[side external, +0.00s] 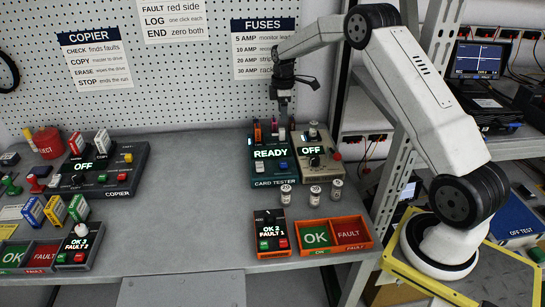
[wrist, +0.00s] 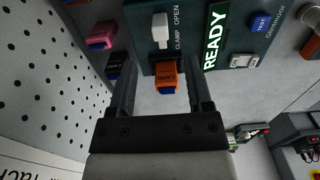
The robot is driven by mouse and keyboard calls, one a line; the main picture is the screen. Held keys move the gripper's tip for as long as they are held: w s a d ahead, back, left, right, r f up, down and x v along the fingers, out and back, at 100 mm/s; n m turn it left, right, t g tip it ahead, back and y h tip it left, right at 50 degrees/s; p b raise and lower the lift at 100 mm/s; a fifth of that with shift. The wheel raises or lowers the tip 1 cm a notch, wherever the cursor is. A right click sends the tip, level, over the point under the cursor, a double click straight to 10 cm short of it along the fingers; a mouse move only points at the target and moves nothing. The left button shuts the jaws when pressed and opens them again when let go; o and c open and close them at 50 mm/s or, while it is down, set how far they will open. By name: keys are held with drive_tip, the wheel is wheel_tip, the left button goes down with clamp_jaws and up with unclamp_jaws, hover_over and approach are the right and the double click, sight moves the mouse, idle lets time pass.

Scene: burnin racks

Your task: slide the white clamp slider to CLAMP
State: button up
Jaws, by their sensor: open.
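The white clamp slider (wrist: 160,25) shows in the wrist view on the dark green card tester (wrist: 240,25), beside the printed words CLAMP and OPEN. I cannot tell exactly which word it lines up with. My gripper (wrist: 159,64) is open, its two dark fingers pointing toward the tester. The slider lies ahead of the gap between the fingertips, apart from them. An orange card (wrist: 166,73) shows in that gap, nearer than the slider; contact is not clear. In the side view my gripper (side external: 283,103) hangs over the back of the card tester (side external: 275,183), and the slider cannot be made out.
The tester's screen reads READY. A box reading OFF (side external: 327,162) stands close at its right. Small jars (side external: 315,194) stand in front, with the OK and FAULT trays (side external: 334,252) nearer the edge. The pegboard (side external: 180,60) rises behind. The bench middle is clear.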

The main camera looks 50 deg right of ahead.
sight(282, 129)
drive_tip(key=shift+f, duration=0.1)
drive_tip(key=shift+f, duration=3.8)
clamp_jaws()
